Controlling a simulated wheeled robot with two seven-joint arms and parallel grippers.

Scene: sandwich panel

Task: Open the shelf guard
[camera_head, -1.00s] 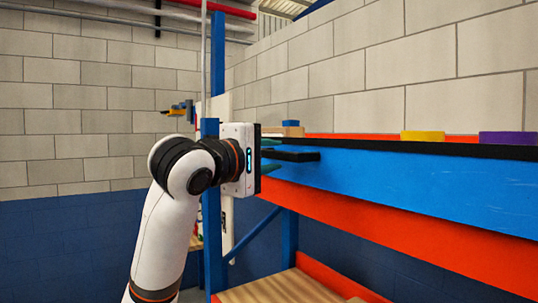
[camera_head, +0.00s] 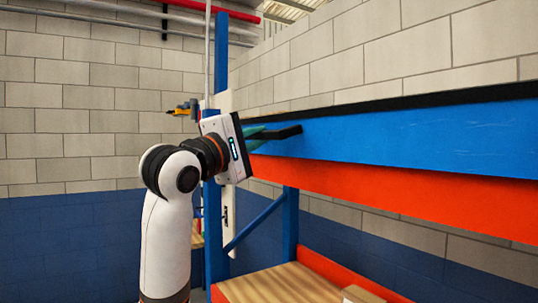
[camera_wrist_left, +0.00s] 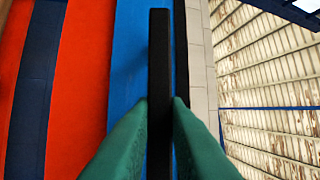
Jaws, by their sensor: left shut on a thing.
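The shelf guard is a long blue panel (camera_head: 420,130) with a black top edge, in front of the shelf in the head view. A black handle (camera_head: 286,133) sticks out from its left end. My left gripper (camera_head: 264,137), with green fingers, is shut on this handle and is tilted. In the left wrist view the fingers (camera_wrist_left: 160,115) press on both sides of the black handle (camera_wrist_left: 158,50), with the blue panel (camera_wrist_left: 128,60) behind it. The shelf top behind the panel is hidden. My right gripper is not in view.
An orange beam (camera_head: 400,190) runs below the panel. A blue upright post (camera_head: 215,240) stands close behind my left arm. A lower wooden shelf (camera_head: 275,285) holds part of a cardboard box (camera_head: 360,295). A block wall (camera_head: 80,120) stands behind.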

